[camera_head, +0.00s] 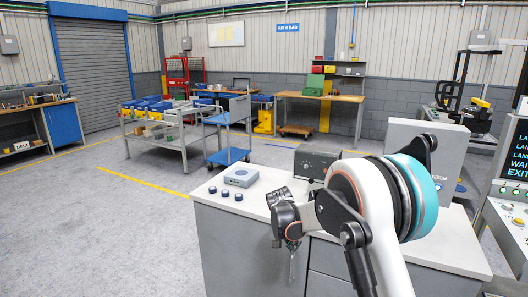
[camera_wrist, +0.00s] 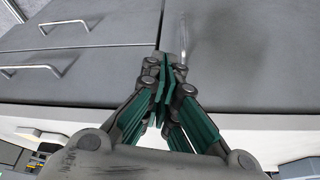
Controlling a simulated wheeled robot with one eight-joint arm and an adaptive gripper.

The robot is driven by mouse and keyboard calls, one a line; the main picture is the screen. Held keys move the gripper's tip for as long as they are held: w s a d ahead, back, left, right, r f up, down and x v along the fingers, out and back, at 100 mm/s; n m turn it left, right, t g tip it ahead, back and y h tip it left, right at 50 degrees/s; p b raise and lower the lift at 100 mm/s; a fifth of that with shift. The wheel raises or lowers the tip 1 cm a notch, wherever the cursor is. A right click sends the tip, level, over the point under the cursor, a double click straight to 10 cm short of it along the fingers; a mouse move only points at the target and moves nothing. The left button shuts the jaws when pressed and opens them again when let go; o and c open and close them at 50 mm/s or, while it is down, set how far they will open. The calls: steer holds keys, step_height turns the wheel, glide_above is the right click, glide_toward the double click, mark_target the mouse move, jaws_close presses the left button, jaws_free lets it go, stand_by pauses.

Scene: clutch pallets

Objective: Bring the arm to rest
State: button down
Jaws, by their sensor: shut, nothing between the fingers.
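My arm reaches over the white-topped grey cabinet (camera_head: 440,238) in the head view, bent at a teal-banded joint. My gripper (camera_head: 292,262) hangs down at the front edge of the cabinet top, in front of the cabinet's face. In the wrist view my gripper (camera_wrist: 167,68) has its green-padded fingers together at the tips with nothing between them. Behind them are grey cabinet fronts with metal handles (camera_wrist: 50,70) and the pale edge of the top.
A grey block with a round disc (camera_head: 241,176) and several small dark knobs (camera_head: 225,191) stand on the cabinet top, left of my arm. A dark box (camera_head: 315,161) and a grey case (camera_head: 440,138) stand behind. Open floor (camera_head: 110,225) lies to the left.

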steer(key=s+d+r+n+t+y, duration=0.1)
steer(key=s+d+r+n, duration=0.15)
steer(key=s+r, duration=0.75)
steer(key=s+d+r+n+t+y, duration=0.15)
steer(key=s+d+r, duration=0.25)
steer(key=s+r, duration=0.55)
steer(key=s+d+n+t, duration=0.1)
steer(key=s+n, duration=0.3)
steer(key=s, duration=1.8)
steer(key=shift+s+d+n, duration=0.2)
steer(key=shift+d+n, duration=0.1)
steer(key=shift+d, duration=0.55)
steer(key=shift+t+y, duration=0.25)
